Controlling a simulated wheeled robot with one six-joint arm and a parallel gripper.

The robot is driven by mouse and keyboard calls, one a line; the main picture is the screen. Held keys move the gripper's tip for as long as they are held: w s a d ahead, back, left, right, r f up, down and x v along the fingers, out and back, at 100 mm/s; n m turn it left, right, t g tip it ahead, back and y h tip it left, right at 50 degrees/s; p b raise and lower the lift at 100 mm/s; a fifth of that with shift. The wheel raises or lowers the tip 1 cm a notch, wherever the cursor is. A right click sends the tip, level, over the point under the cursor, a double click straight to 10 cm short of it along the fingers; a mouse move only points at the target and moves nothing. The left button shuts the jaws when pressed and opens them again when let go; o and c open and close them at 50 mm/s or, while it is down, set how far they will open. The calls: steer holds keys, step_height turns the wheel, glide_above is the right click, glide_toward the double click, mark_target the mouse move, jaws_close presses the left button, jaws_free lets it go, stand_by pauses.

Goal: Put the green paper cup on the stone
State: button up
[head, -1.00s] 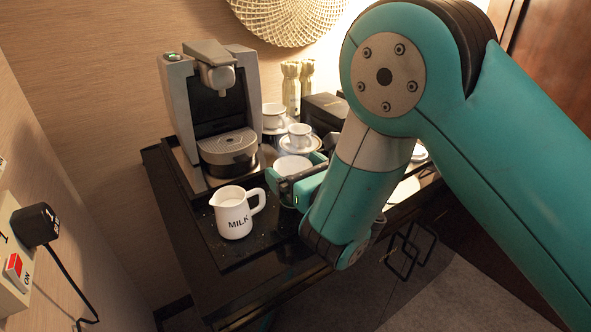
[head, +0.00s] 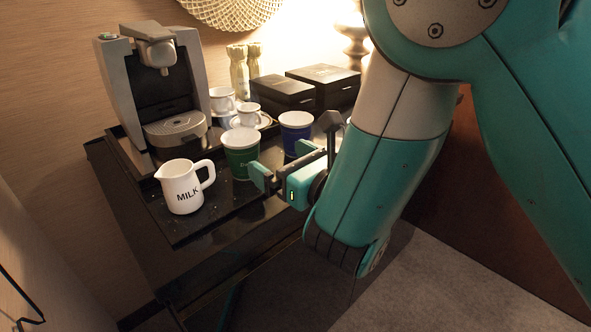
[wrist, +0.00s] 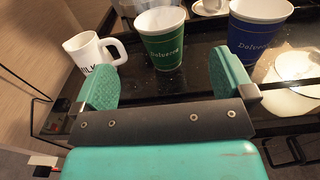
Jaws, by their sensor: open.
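The green paper cup (head: 240,157) stands upright on the dark tray, between the milk jug and a blue paper cup. It also shows in the wrist view (wrist: 165,48), ahead of and between my fingers. My gripper (head: 282,164) is open and empty, on the near side of the green cup, with its fingers pointing towards it. The fingers appear short of the cup's sides. A pale, flat, irregular slab (wrist: 300,73), which looks like the stone, lies at the right in the wrist view, cut off by the edge. My arm hides it in the head view.
The white milk jug (head: 183,188) stands close left of the green cup. The blue paper cup (head: 296,134) stands close right. Behind are a coffee machine (head: 172,90), small white cups (head: 249,114) on saucers, and black boxes (head: 322,82).

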steer(key=shift+s+d, duration=0.1)
steer(key=w+d+r+m+h, duration=0.1)
steer(key=w+d+m+h, duration=0.2)
steer(key=d+m+h, duration=1.1)
steer(key=s+d+f+m+g+y, duration=0.15)
steer(key=s+m+g+y, duration=0.25)
steer(key=m, duration=0.9)
steer(key=s+a+r+m+g+y, duration=0.1)
steer(key=s+m+g, duration=0.4)
steer(key=s, duration=0.5)
steer(key=s+r+m+g+y, duration=0.1)
steer(key=s+m+g, duration=0.3)
steer(key=s, duration=0.7)
steer(key=shift+s+a+r+m+g+y, duration=0.3)
steer(key=shift+a+r+m+g+y, duration=0.15)
steer(key=shift+r, duration=0.45)
